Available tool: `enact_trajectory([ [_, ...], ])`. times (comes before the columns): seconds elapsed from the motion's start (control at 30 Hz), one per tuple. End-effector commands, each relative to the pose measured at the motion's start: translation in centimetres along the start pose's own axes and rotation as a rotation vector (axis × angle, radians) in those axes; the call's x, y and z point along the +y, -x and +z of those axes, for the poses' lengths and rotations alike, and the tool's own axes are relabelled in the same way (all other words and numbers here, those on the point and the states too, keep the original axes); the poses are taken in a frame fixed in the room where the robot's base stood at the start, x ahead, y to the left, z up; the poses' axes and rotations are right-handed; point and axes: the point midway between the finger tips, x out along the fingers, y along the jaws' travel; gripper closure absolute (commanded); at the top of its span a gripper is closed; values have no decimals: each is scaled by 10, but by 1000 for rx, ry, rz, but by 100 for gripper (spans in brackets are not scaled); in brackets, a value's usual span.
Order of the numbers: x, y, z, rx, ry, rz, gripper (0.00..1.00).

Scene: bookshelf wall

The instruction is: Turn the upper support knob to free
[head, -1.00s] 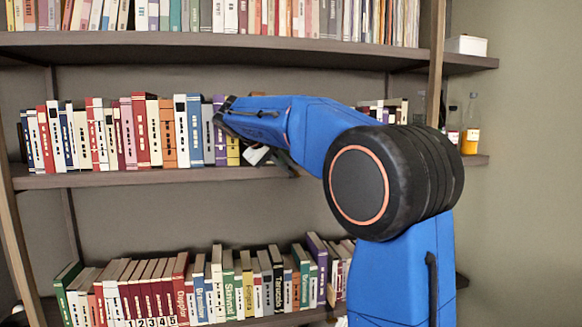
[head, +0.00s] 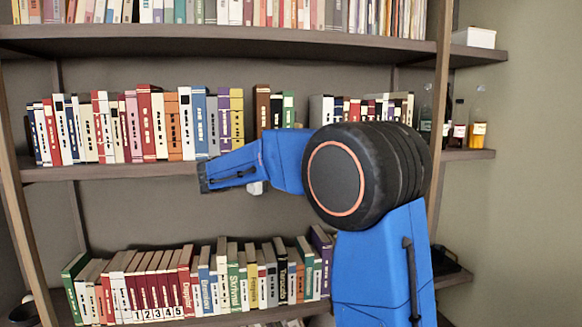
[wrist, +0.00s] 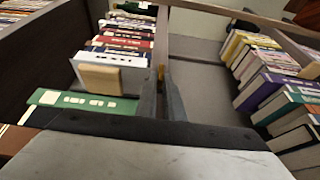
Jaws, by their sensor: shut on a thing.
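In the wrist view my gripper (wrist: 163,88) has its two dark fingers close together at the edge of a shelf board (wrist: 162,30). A small yellowish piece (wrist: 161,72) shows between the fingertips. It looks like part of the upper support knob, but the fingers hide most of it, and its turned position cannot be read. In the head view my blue arm reaches left to the middle shelf's front edge (head: 110,172).
A green book (wrist: 85,101) and other books lie close left of my fingers in the wrist view; more books (wrist: 285,95) stand at right. In the head view, books fill the lower shelf (head: 255,320). Bottles (head: 477,130) stand at the right end.

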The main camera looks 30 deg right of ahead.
Motion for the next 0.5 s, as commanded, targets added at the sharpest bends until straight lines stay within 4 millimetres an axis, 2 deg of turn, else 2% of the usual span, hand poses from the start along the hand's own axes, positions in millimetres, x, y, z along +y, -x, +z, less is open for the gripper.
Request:
enact_trajectory([
  [0.5, -2, 0, 0, -1, 16, 31, 100],
])
